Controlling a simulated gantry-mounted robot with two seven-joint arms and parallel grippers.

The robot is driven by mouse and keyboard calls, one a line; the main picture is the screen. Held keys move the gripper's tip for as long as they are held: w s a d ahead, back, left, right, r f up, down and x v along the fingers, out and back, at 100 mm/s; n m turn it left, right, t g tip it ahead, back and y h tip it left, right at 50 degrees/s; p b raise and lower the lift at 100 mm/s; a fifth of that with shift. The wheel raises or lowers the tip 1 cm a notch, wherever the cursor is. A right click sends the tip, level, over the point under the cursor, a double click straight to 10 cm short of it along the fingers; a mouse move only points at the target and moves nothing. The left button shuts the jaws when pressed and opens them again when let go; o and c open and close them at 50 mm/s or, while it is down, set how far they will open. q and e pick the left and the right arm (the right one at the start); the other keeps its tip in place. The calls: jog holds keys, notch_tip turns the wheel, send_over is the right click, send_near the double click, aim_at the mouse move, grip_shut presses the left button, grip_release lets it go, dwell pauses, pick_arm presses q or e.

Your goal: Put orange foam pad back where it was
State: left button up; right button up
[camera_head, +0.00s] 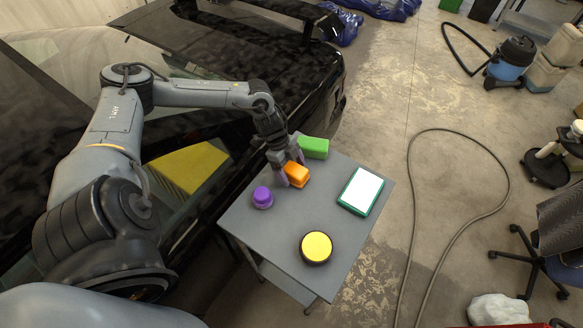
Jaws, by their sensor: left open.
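My left gripper (291,170) reaches down at the pad from the left, over the car's side. Its jaws are open, with fingers close around the pad. I cannot tell whether they touch it, or whether the pad rests on the cart. My right gripper is not in view.
On the cart top are a green block (314,148), a purple knob-shaped object (262,197), a yellow-topped black disc (316,247) and a green-framed white panel (360,190). A black car (220,60) stands to the left. A hose (455,133) lies on the floor.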

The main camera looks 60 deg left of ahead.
pick_arm(q)
jog(key=shift+r, duration=0.25)
jog(key=b+v, duration=0.1)
jog(key=v, duration=1.1)
jog(key=shift+d+f, duration=0.1)
jog(key=shift+f, duration=0.05)
